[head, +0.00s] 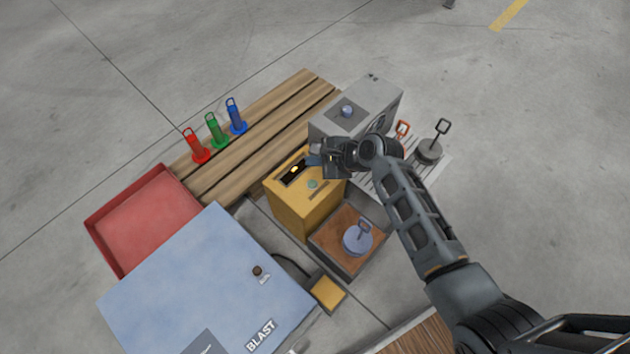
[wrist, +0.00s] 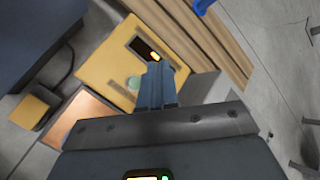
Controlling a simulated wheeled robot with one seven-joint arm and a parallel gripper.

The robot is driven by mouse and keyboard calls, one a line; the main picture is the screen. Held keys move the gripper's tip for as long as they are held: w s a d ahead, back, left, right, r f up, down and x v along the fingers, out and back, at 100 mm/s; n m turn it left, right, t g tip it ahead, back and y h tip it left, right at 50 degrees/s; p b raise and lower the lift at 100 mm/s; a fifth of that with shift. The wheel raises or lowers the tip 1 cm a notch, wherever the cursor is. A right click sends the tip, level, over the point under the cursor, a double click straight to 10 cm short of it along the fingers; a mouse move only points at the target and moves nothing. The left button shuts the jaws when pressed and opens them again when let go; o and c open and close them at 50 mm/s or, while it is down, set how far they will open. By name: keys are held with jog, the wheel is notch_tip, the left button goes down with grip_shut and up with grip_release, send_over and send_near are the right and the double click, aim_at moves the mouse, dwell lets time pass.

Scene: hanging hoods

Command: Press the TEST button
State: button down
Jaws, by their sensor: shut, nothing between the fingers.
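A yellow box (head: 292,207) with a dark display (head: 295,171) and a round green button (head: 313,184) on its top stands in the middle of the head view. No TEST lettering can be read on it. My gripper (head: 314,160) is shut and empty, above the far right part of the yellow box. In the wrist view the shut fingers (wrist: 156,72) point at the box top (wrist: 108,65). The green button (wrist: 134,82) shows just left of the fingers, and the display (wrist: 145,49) lies beyond them. I cannot tell the height of the fingertips above the top.
A grey box with a knob (head: 347,111) stands behind my gripper. A tray (head: 333,257) with a hooked weight (head: 358,238) adjoins the yellow box. A blue BLAST cabinet (head: 200,280), red bin (head: 145,225) and red, green and blue hooked pieces (head: 215,131) are left.

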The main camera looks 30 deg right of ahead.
jog(key=shift+f, duration=0.1)
jog(key=b, duration=0.8)
send_over(315, 186)
notch_tip(315, 186, down, 7)
jog(key=shift+r, duration=0.1)
jog(key=shift+f+b, duration=0.5)
jog(key=shift+f, duration=0.45)
jog(key=shift+f, duration=0.15)
dwell(0.9)
jog(key=shift+f, duration=0.25)
jog(key=shift+f, duration=0.4)
dwell(0.6)
jog(key=shift+r, duration=0.1)
jog(key=shift+r+p, duration=0.75)
jog(key=shift+p, duration=0.25)
jog(key=shift+r, duration=0.1)
